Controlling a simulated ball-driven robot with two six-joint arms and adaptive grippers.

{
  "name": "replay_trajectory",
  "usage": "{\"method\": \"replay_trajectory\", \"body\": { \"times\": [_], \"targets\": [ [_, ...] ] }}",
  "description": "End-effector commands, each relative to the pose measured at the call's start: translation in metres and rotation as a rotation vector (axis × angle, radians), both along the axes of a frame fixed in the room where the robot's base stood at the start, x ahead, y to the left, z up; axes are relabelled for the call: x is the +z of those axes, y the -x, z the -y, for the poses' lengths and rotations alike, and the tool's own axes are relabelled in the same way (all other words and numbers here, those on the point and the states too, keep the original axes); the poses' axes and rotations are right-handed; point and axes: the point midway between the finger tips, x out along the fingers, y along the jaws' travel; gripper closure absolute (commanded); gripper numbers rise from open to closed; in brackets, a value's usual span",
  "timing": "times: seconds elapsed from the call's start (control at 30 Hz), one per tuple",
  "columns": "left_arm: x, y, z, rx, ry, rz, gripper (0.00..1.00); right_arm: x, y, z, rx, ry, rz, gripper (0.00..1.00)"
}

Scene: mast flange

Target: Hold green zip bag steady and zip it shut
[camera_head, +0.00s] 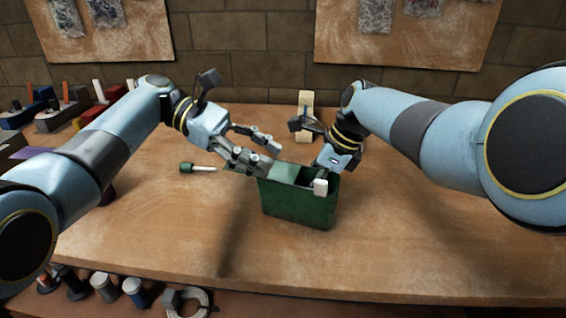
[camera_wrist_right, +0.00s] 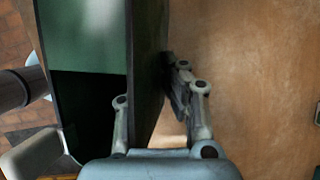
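The green zip bag (camera_head: 298,205) stands upright on the table as a boxy pouch with its top open. My right gripper (camera_head: 328,160) reaches down at the bag's far right side. In the right wrist view, the fingers of my right gripper (camera_wrist_right: 155,105) lie on either side of a bag wall (camera_wrist_right: 148,60) and appear closed on it; the left fingertip is hidden.
A green-handled tool (camera_head: 187,168) lies left of the bag. A cream block (camera_head: 305,101) stands behind it. Tools in holders (camera_head: 60,110) line the left back. A lower shelf with jars and a cable coil (camera_head: 187,302) is at the front. The table's right front is clear.

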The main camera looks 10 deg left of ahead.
Motion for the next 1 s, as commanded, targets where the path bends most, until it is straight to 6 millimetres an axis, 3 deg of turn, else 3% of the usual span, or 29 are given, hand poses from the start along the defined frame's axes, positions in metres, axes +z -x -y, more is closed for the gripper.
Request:
{"method": "replay_trajectory", "body": {
  "times": [0.37, 0.6, 1.0],
  "targets": [
    [0.0011, -0.0003, -0.0026, 0.0, 0.0, 0.0, 0.65, 0.0004, -0.0003, -0.0001, 0.0, 0.0, 0.001, 1.0],
    [0.001, -0.0004, -0.0024, 0.0, 0.0, 0.0, 0.65, 0.0003, -0.0002, -0.0001, 0.0, 0.0, 0.0, 0.68],
    [0.0008, -0.0003, -0.0023, 0.0, 0.0, 0.0, 0.65, 0.0042, -0.0006, 0.0014, 0.0, -0.002, 0.001, 0.67]
  ]
}}
